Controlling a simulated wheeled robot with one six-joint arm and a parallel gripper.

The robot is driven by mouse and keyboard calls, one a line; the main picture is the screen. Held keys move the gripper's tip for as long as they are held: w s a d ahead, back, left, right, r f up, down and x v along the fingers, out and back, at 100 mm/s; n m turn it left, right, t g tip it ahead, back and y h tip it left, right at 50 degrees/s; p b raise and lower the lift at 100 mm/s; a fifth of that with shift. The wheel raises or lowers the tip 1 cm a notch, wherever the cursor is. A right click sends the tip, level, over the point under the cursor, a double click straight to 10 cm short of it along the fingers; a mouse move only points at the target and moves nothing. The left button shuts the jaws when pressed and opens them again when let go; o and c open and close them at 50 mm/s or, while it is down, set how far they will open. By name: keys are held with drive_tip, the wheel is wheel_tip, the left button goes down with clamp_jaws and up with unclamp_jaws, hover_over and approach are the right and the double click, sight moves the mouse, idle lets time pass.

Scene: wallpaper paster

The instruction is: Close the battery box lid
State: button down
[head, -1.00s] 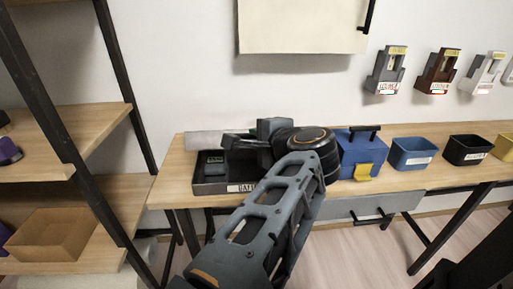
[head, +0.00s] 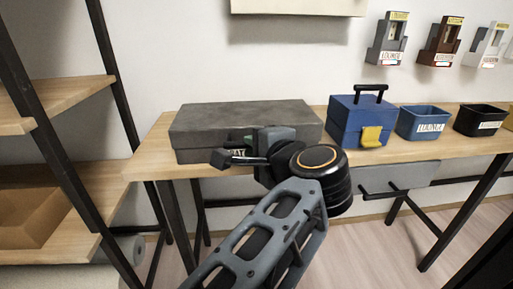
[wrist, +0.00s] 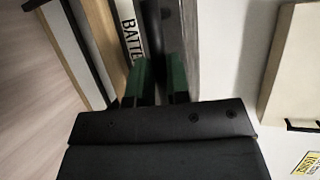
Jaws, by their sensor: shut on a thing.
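The battery box (head: 195,156) stands on the left part of the wooden table. Its grey lid (head: 240,112) lies over the top and looks flat, with the inside hidden. My gripper (head: 250,140) is at the front edge of the lid, near the middle, and covers part of the front label. In the wrist view, my green-tipped fingers (wrist: 158,82) are shut on the edge of the lid (wrist: 178,45), beside the box's label (wrist: 130,35). I cannot tell whether a small gap is left between lid and box.
A blue toolbox (head: 360,118) with a yellow latch stands just right of the box. A blue bin (head: 424,124) and a black bin (head: 482,121) follow along the table (head: 150,160). Wall dispensers (head: 388,40) hang above. A shelf rack (head: 60,95) stands at left.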

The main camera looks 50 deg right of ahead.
drive_tip(key=shift+f, duration=0.9)
drive_tip(key=c, duration=1.1)
unclamp_jaws()
drive_tip(key=shift+s, duration=0.1)
drive_tip(key=shift+r, duration=0.15)
